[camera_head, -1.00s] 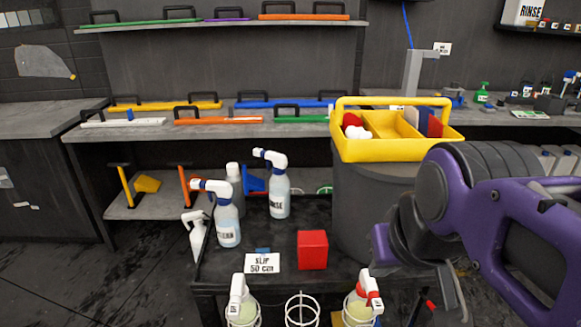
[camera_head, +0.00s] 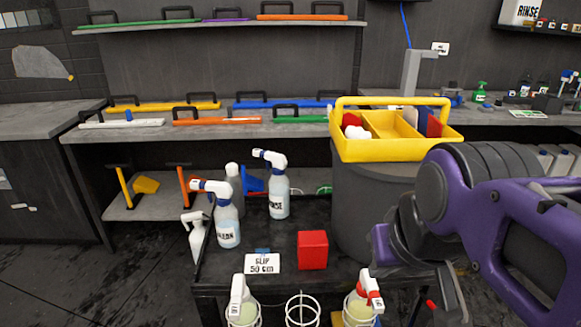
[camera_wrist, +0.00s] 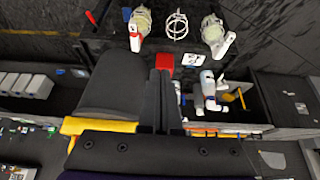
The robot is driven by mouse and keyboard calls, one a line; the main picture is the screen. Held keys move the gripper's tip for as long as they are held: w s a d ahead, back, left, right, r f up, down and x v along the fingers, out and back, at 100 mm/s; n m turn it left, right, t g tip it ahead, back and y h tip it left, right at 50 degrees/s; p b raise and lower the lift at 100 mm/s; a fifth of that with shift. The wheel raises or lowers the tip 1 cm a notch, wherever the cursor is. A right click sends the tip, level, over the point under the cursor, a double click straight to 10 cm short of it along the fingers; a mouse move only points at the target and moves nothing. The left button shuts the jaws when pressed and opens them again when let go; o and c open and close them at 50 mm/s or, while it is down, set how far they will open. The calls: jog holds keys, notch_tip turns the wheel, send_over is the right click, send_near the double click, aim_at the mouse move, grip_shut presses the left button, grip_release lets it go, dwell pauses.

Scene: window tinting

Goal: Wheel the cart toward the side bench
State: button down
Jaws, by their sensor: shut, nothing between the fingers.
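The cart (camera_head: 275,237) has a dark top and stands in front of me in the head view. A grey bench (camera_head: 45,118) stands at the left.
A long back bench (camera_head: 225,132) with coloured squeegee-like tools runs behind the cart, with a lower shelf (camera_head: 150,205) below it. A wall shelf (camera_head: 240,24) holds more tools. Dark floor (camera_head: 90,275) is clear at the lower left.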

jog(key=c, duration=1.2)
grip_release()
jog(key=shift+r+p, duration=0.2)
jog(key=shift+p, duration=0.1)
jog(key=shift+c, duration=0.2)
jog(key=o, duration=0.4)
notch_tip(320, 180, up, 7)
jog(key=p, duration=0.7)
jog(key=shift+r, duration=0.2)
jog(key=shift+o, duration=0.2)
jog(key=shift+f, duration=0.2)
jog(key=shift+a, duration=0.2)
